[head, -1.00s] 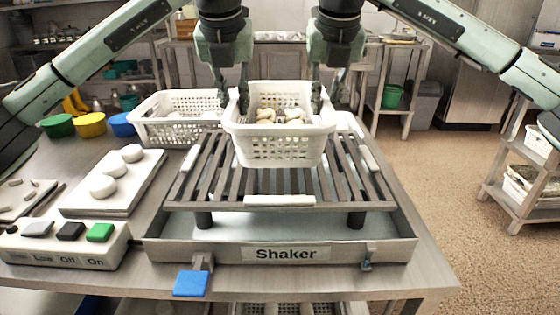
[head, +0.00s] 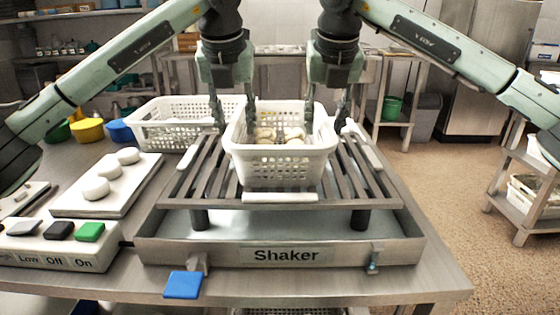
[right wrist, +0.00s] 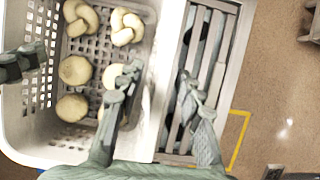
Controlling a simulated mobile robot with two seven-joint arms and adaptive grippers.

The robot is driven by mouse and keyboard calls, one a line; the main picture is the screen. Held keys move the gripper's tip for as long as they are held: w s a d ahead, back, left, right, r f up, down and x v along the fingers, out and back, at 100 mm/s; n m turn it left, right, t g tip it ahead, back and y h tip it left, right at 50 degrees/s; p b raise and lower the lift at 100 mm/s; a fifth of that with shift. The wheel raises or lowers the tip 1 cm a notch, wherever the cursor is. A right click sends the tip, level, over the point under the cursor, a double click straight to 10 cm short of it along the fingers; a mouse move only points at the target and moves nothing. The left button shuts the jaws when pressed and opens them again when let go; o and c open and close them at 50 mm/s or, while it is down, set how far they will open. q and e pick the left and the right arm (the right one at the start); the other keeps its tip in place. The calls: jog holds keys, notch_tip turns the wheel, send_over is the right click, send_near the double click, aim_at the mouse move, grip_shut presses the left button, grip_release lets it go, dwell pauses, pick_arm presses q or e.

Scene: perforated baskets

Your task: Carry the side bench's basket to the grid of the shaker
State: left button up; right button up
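The white perforated basket (head: 280,168) rests upright on the slatted grid (head: 195,180) of the shaker (head: 285,255). Several pale knots and rounds of dough (right wrist: 75,70) lie inside it. My left gripper (head: 233,122) is open at the basket's left wall, one finger outside and one inside. My right gripper (head: 325,120) is open around the right wall; the right wrist view shows its two fingers (right wrist: 160,105) well apart, with the basket rim (right wrist: 152,80) between them and not pinched.
A second white basket (head: 165,138) stands behind left, close to the grid. A white board (head: 75,200) with dough balls and the Low/Off/On switch box (head: 60,250) lie to the left. Blue, yellow (head: 88,130) and green bowls stand behind.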

pick_arm(q)
jog(key=shift+r, duration=0.1)
jog(key=v, duration=1.1)
jog(key=shift+s+r, duration=0.15)
jog(key=shift+r, duration=0.25)
pick_arm(e)
jog(key=v, duration=1.2)
pick_arm(q)
jog(key=shift+s+f, duration=0.1)
